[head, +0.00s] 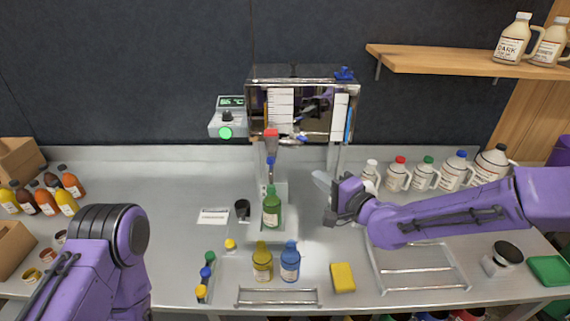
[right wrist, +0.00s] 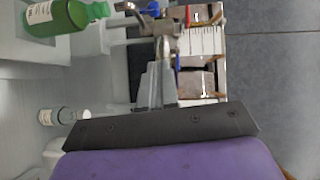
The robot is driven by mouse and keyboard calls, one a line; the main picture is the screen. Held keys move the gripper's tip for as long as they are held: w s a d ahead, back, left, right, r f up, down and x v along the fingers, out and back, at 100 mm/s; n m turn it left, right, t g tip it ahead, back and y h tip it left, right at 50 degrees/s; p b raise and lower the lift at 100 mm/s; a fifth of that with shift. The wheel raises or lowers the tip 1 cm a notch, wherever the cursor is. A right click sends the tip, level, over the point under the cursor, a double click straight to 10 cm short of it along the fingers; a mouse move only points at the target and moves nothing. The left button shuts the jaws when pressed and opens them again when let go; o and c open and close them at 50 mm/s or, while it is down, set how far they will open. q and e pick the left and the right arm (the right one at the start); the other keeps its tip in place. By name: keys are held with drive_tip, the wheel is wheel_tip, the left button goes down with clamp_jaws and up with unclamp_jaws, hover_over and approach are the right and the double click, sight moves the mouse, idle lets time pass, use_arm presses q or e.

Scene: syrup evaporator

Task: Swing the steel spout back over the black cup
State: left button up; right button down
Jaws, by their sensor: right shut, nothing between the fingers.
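The steel spout (head: 270,174) is under the front of the steel evaporator pan (head: 304,75), with a blue part on it. It looks to be over or close to the neck of a green bottle (head: 271,209). In the right wrist view the spout (right wrist: 148,22) points toward that bottle's green cap. The black cup (head: 242,208) stands left of the bottle, and the spout is not over it. My right gripper (head: 323,183) is shut and empty, right of the spout and apart from it. The right wrist view shows its closed fingers (right wrist: 157,84). My left gripper is out of view.
A yellow bottle (head: 262,262) and a blue bottle (head: 290,262) stand in front. A yellow sponge (head: 343,278) lies to their right. Several white jugs (head: 424,174) line the back right. A white card (head: 214,216) lies left of the cup.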

sight(272, 162)
drive_tip(key=s+a+p+x, duration=0.1)
drive_tip(key=p+x, duration=0.3)
drive_tip(key=x, duration=0.7)
drive_tip(key=shift+a+f, duration=0.2)
drive_tip(key=shift+a, duration=0.7)
